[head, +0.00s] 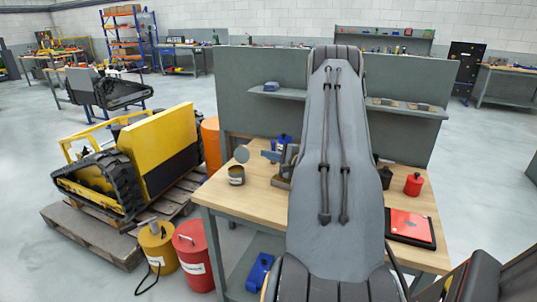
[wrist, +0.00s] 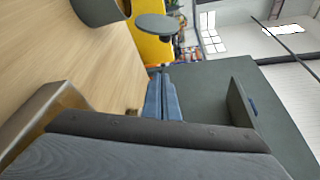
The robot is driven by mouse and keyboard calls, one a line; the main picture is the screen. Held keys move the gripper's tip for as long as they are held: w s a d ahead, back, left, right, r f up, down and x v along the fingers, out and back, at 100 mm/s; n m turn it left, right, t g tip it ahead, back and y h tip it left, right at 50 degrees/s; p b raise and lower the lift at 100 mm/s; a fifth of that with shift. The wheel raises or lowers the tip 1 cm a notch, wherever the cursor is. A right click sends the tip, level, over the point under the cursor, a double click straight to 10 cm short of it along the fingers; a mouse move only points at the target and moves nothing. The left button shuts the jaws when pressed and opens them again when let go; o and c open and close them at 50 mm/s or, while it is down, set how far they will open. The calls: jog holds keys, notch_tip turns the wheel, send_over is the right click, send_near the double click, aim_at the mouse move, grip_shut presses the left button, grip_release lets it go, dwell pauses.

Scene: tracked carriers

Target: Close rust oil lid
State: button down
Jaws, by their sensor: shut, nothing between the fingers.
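A small dark can (head: 236,178) with a pale label stands on the left part of the wooden workbench. Its round grey lid (head: 242,154) stands raised above the can's rim, so the can is open. In the wrist view the can (wrist: 98,10) is cut off by the top edge, and the lid (wrist: 157,27) shows as a grey disc apart from it. My gripper (head: 268,156) is to the right of the lid, with a gap between them. Its blue fingers (wrist: 163,98) are together and empty. The lid's hinge is too small to make out.
My arm covers the bench's middle. A blue container (head: 284,142) stands behind the gripper. A red canister (head: 413,184) and a red item on a dark tray (head: 410,226) are at the right. A grey panel (head: 240,100) with a shelf backs the workbench (head: 222,195).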

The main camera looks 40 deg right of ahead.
aim_at(243, 155)
jog(key=w, duration=0.2)
jog(key=w+p, duration=0.1)
jog(key=w, duration=0.2)
jog(key=shift+w+a+f, duration=0.1)
jog(key=shift+w+f, duration=0.25)
jog(key=shift+f, duration=0.05)
jog(key=shift+a+r+p, duration=0.1)
jog(key=shift+a+p, duration=0.2)
jog(key=shift+p, duration=0.15)
jog(key=shift+s+a+r+p, duration=0.15)
jog(key=shift+a+r+p, duration=0.1)
jog(key=shift+a, duration=0.15)
jog(key=shift+s+a+r+p, duration=0.15)
jog(key=shift+a+r+p, duration=0.1)
jog(key=shift+a, duration=0.15)
jog(key=shift+s+a+r+p, duration=0.15)
jog(key=shift+a+p, duration=0.25)
jog(key=shift+a, duration=0.25)
jog(key=shift+s, duration=0.15)
